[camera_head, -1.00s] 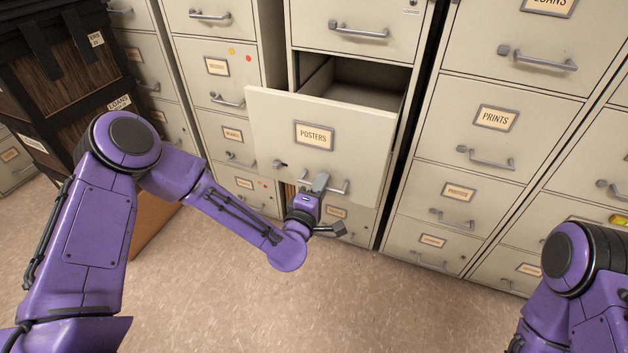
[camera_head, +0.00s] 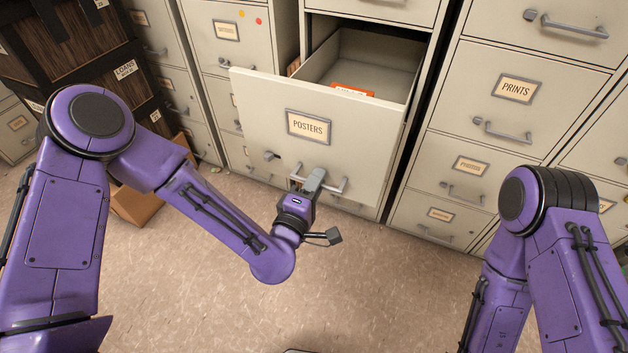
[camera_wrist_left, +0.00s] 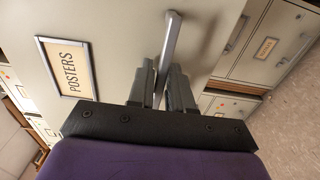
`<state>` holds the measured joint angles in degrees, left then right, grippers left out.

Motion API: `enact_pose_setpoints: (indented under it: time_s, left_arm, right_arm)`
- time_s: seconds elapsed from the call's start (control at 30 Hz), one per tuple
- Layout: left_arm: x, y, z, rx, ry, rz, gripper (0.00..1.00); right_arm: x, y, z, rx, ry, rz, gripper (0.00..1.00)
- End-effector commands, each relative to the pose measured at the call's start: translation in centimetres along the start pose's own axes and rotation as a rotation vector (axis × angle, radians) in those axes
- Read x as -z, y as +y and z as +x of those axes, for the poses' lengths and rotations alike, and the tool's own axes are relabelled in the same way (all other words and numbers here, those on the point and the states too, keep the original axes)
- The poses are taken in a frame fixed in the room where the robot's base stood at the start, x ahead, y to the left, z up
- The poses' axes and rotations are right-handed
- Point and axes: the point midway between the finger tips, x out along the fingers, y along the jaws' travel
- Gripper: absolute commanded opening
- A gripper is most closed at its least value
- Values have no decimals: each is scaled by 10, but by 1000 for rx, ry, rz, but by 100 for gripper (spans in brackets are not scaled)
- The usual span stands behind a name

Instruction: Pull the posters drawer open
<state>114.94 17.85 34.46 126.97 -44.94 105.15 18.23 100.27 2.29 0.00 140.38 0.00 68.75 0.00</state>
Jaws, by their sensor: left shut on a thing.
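The posters drawer (camera_head: 255,110) is pulled well out of its cabinet in the head view, with a framed POSTERS label (camera_head: 308,126) on its front. Its inside is visible, with an orange-red item (camera_head: 353,89) lying in it. My left gripper (camera_head: 312,181) is shut on the drawer's bar handle (camera_head: 333,188), below the label. In the left wrist view the fingers (camera_wrist_left: 163,85) close around the handle (camera_wrist_left: 171,45), and the label (camera_wrist_left: 66,68) lies to the left. My right arm shows at the lower right, but its gripper is out of view.
The neighbouring cabinet with the PRINTS drawer (camera_head: 515,89) stands closed on the right. Dark crates (camera_head: 80,50) and a cardboard box (camera_head: 140,204) stand at left. The floor (camera_head: 380,290) in front is clear.

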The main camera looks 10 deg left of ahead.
Motion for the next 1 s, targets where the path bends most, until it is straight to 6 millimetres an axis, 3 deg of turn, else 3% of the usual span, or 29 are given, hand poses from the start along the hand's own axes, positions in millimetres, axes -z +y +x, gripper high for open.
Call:
enact_pose_setpoints:
  time_s: [0.07,0.1,0.13,0.5,0.83,1.0]
  left_arm:
    - [0,-1,-1,3,-1,0,0]
    - [0,-1,-1,3,-1,0,29]
    - [0,-1,-1,3,-1,0,39]
    - [0,-1,-8,2,-2,1,40]
    - [0,-2,-85,5,-4,2,40]
    - [0,2,-103,4,-2,3,40]
  right_arm:
    - [0,0,0,0,0,0,0]
    - [0,0,0,0,0,0,0]
    - [0,0,0,0,0,0,0]
    - [0,0,1,0,0,0,0]
    - [-4,-1,10,0,0,0,0]
    - [2,0,-5,0,0,0,0]
